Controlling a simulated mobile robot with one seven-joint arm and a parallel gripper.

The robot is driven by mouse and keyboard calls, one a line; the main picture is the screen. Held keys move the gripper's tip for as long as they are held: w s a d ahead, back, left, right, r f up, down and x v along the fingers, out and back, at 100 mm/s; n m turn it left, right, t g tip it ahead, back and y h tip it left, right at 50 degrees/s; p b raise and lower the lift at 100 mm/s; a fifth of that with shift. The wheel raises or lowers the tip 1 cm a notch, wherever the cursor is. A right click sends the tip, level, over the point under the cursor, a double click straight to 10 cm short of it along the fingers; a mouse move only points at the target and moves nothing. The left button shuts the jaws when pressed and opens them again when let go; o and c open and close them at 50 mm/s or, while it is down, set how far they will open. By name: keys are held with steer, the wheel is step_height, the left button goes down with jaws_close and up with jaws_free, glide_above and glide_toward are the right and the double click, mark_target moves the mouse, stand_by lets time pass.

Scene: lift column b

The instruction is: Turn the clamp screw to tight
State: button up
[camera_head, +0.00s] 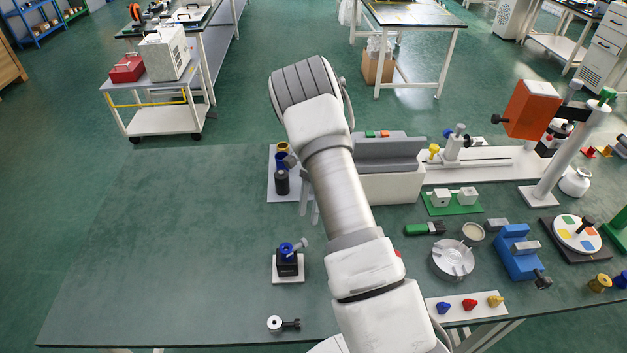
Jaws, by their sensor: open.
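A pale upright column (570,150) with a green top stands on a white base at the right of the table. An orange box (530,108) is carried on it by a dark clamp (575,113). A black knob (500,119) sticks out on the left of the box; I cannot tell whether it is the clamp screw or how tight it is. My gripper (309,214) is left of the table's middle, far from the column. Its grey fingers point down, apart and empty, partly hidden behind my arm.
A white bin (392,188) and a slide rail (490,166) lie between my gripper and the column. A blue vise (516,254), a round grey fixture (452,260) and a colour dial (577,234) stand nearer. A blue-knobbed block (288,264) is front left. The table's left (150,240) is clear.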

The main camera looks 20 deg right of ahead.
steer(key=v, duration=1)
steer(key=shift+b, duration=0.4)
steer(key=shift+d+r, duration=0.1)
